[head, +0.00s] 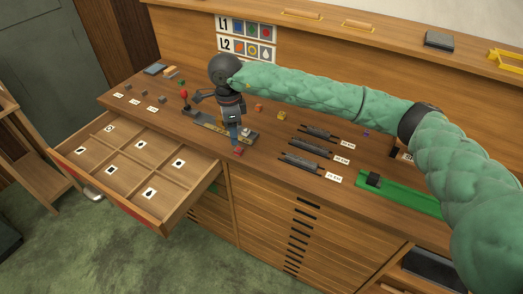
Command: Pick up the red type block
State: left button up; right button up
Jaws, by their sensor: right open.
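A small red block (238,152) lies near the front edge of the wooden worktop (270,140). My right gripper (235,143) points down from the green-sleeved arm that comes in from the right. Its fingertips are right at the red block, just above or around it; I cannot tell which. The jaws are open, and the block appears to rest on the worktop. The fingers hide part of the block. My left gripper is not in the view.
An open drawer (210,172) with several labelled compartments juts out at left. A red-knobbed lever device (184,95) stands behind it. Orange (259,108) and yellow (282,115) blocks lie behind the gripper. Dark racks (310,148) and a green tray (405,197) lie to the right.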

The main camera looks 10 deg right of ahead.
aim_at(239, 149)
jog(key=shift+w+d+m, duration=0.25)
jog(key=shift+d+m, duration=0.35)
jog(key=shift+m, duration=0.4)
jog(key=shift+w+d+m, duration=0.1)
jog(key=shift+d+m, duration=0.2)
jog(key=shift+m, duration=0.6)
jog(key=shift+w+m+t, duration=0.1)
jog(key=shift+m+t, duration=0.2)
jog(key=shift+m, duration=0.5)
jog(key=shift+w+a+m, duration=0.1)
jog(key=shift+a+m, duration=0.25)
jog(key=shift+m, duration=0.95)
jog(key=shift+d+f, duration=0.1)
jog(key=shift+d, duration=0.05)
jog(key=shift+d+f, duration=0.1)
jog(key=shift+f, duration=0.2)
jog(key=shift+f+p, duration=0.55)
jog(key=shift+f, duration=0.3)
notch_tip(239, 149, down, 4)
jog(key=p, duration=0.3)
jog(key=shift+r, duration=0.15)
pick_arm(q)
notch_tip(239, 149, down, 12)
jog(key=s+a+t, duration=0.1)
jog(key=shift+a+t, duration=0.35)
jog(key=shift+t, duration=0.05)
pick_arm(e)
jog(key=shift+f, duration=0.8)
